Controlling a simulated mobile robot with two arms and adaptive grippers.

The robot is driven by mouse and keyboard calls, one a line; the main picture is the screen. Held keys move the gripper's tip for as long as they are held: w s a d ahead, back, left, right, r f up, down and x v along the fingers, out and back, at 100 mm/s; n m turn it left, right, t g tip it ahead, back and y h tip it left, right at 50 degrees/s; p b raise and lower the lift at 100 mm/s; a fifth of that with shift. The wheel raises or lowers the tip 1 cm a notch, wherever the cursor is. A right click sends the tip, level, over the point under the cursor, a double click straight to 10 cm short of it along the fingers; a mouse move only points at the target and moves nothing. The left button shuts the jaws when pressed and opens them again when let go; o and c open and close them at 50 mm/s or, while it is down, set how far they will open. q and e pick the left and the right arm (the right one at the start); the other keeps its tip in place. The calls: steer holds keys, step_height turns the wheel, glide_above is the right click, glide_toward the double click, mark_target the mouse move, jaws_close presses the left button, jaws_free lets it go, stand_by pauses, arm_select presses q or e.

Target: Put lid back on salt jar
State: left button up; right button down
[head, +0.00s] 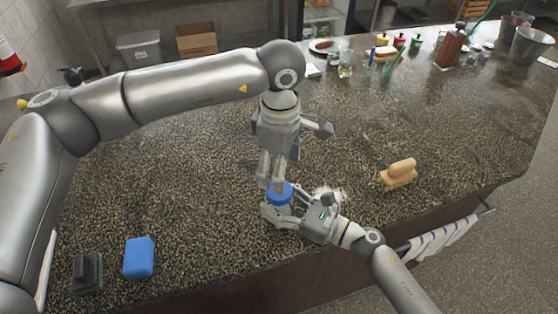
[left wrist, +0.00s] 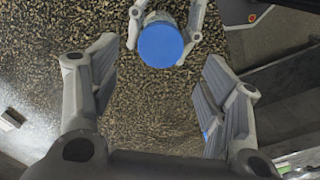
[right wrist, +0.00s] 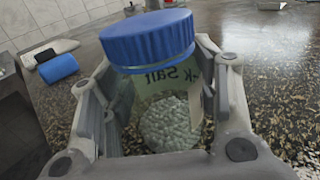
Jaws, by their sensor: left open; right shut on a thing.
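The salt jar (right wrist: 172,122) is clear, with white grains inside and mirrored "Salt" lettering. Its blue lid (head: 280,192) is on top, over the mouth; it also shows in the right wrist view (right wrist: 148,40) and from above in the left wrist view (left wrist: 160,45). I cannot tell whether it is screwed tight. My right gripper (head: 278,213) is shut around the jar's body, near the counter's front. My left gripper (head: 272,183) points down just above the lid. In the left wrist view its fingers are spread with nothing between them; the lid lies beyond them.
A blue sponge (head: 139,257) and a dark block (head: 87,272) lie at the counter's front left. A striped towel (head: 445,238) hangs at the front edge. Bottles and metal buckets (head: 531,45) stand far back.

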mark_target(279, 204)
arm_select(q)
steer(key=n, duration=0.5)
steer(key=shift+r+n, duration=0.25)
steer(key=shift+n, duration=0.05)
steer(key=n, duration=0.6)
steer(key=shift+a+r+n, duration=0.1)
steer(key=shift+r+n, duration=0.2)
steer(key=shift+n, duration=0.1)
steer(key=shift+f, duration=0.1)
steer(key=shift+f, duration=3.95)
steer(key=c, duration=1)
steer(key=shift+m, duration=1)
steer(key=shift+c, duration=0.2)
steer(key=o, duration=1.2)
